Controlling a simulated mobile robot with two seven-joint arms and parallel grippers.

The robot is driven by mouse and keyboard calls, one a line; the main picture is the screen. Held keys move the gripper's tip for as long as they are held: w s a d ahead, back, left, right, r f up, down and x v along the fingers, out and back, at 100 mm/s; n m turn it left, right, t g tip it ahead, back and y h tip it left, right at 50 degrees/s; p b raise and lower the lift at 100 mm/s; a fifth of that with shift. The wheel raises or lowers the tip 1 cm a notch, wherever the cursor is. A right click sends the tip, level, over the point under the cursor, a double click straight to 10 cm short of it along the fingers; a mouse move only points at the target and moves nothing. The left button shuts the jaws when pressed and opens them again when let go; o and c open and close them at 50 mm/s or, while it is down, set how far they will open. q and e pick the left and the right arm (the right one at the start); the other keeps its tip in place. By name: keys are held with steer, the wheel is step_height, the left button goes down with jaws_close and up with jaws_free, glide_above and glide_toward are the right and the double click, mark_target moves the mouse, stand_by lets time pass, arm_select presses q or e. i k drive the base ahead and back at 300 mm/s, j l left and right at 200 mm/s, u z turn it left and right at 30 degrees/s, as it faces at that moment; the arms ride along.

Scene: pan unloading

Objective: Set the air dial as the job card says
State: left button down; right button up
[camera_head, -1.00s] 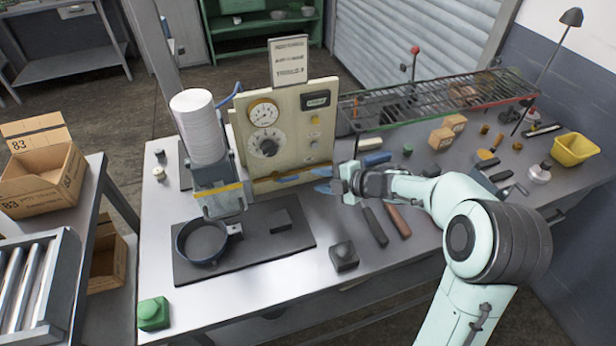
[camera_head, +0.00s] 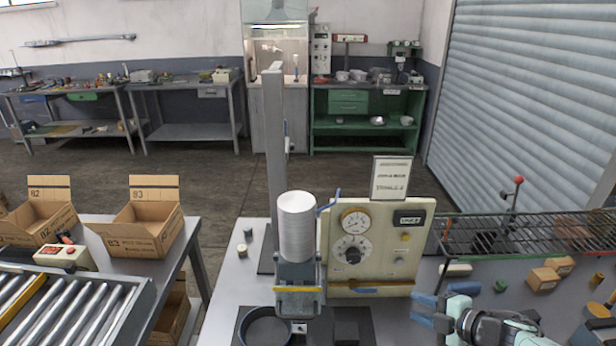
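The air dial (camera_head: 352,255) is a dark round knob on a pale scale, on the front of a cream panel (camera_head: 385,262). A white gauge (camera_head: 355,221) sits above it and a small dark display (camera_head: 409,217) is at the upper right. The job card (camera_head: 391,178) stands above the panel; its print is too small to read. My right gripper (camera_head: 422,310) is open and empty, with blue fingers apart, just beyond the panel's lower right corner and clear of the dial. My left gripper is not in view.
A white cylindrical stack (camera_head: 297,227) on a press-like fixture stands left of the panel. A round dark pan (camera_head: 268,327) lies in front. A wire rack (camera_head: 500,232) is at the right. Cardboard boxes (camera_head: 140,228) and a roller conveyor (camera_head: 75,310) are at the left.

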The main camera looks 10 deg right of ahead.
mark_target(353, 255)
steer(key=k, duration=1)
